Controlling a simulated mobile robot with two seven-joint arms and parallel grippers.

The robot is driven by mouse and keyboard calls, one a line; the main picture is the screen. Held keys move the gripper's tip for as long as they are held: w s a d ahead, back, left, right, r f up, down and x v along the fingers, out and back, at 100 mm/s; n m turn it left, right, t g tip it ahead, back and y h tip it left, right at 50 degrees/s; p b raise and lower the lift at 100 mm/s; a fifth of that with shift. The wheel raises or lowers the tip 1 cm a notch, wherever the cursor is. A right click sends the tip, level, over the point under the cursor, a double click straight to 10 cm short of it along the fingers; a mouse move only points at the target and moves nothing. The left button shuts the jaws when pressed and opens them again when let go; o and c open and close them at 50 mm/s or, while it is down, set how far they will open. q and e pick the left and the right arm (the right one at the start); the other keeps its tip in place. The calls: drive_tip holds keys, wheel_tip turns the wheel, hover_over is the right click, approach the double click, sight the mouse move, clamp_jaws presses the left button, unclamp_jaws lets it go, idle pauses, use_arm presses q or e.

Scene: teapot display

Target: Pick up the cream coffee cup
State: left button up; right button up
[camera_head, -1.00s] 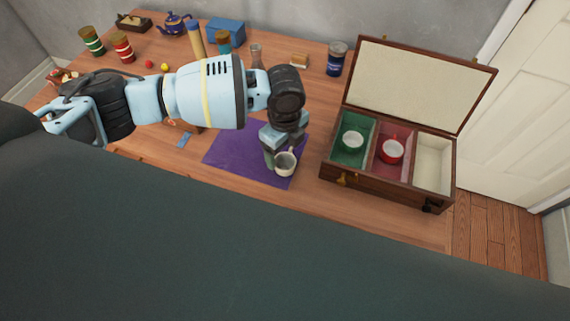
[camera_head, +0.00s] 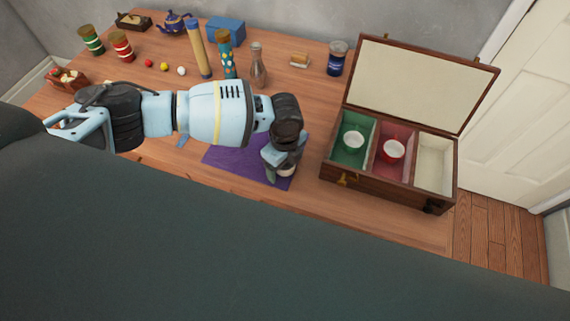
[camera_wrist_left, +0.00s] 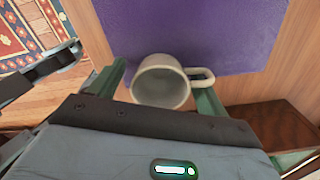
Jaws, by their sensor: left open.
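The cream coffee cup (camera_wrist_left: 160,85) shows in the left wrist view, its round opening facing the camera and its handle pointing right. It is at the edge of the purple mat (camera_head: 228,163). In the head view my left gripper (camera_head: 281,168) is directly above the cup and hides most of it. In the left wrist view the two green fingers of my left gripper (camera_wrist_left: 161,88) are open, one on each side of the cup. The handle lies close to the right finger; I cannot tell whether they touch. My right gripper is not in view.
Right of the mat stands an open wooden box (camera_head: 345,180). Its green compartment holds a white-rimmed cup (camera_head: 353,141), its red one a red cup (camera_head: 392,151); the cream one (camera_head: 433,163) is empty. Jars, a blue teapot (camera_head: 173,23) and a bottle (camera_head: 258,68) stand at the back.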

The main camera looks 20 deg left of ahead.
use_arm(q)
drive_tip(key=c, duration=1)
drive_tip(key=shift+c, duration=0.2)
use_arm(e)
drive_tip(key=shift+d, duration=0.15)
use_arm(q)
drive_tip(key=shift+r, duration=0.1)
